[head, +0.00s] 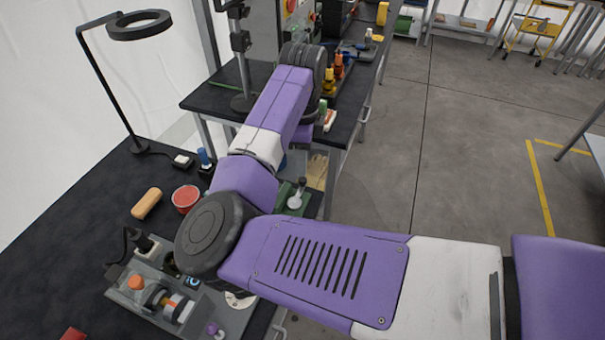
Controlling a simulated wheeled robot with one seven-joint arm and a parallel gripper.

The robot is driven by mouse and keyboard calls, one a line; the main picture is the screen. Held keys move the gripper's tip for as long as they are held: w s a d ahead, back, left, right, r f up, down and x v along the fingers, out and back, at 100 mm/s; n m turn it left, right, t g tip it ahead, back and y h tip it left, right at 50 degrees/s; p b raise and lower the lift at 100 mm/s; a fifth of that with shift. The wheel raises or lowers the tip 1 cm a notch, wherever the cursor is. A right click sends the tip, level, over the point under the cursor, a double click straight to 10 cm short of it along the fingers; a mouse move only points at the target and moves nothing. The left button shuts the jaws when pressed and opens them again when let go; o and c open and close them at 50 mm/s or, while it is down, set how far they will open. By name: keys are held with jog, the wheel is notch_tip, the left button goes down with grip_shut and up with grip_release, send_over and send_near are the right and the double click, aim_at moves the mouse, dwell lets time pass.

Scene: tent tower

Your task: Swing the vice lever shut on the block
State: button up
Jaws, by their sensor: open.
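No vice, lever or block can be made out for certain. A green item (284,193), partly hidden behind my arm, sits near the right edge of the dark bench. A pale rounded part with a dark knob (297,198) stands beside it; I cannot tell whether these belong to the vice. My arm crosses from the lower right to the upper middle and bends down at its far joint. My gripper is hidden behind my arm, so its relation to the vice does not show.
The dark bench (75,215) holds a ring lamp (139,26), a tan block-like piece (146,203), a red bowl (185,196) and a grey fixture (125,297) with an orange knob. A second bench (215,97) holds bottles. Open concrete floor (465,130) lies right.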

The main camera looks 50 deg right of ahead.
aim_at(304, 179)
jog(key=shift+f+p, duration=0.5)
jog(key=shift+f, duration=2.65)
jog(key=shift+d, duration=0.1)
grip_shut()
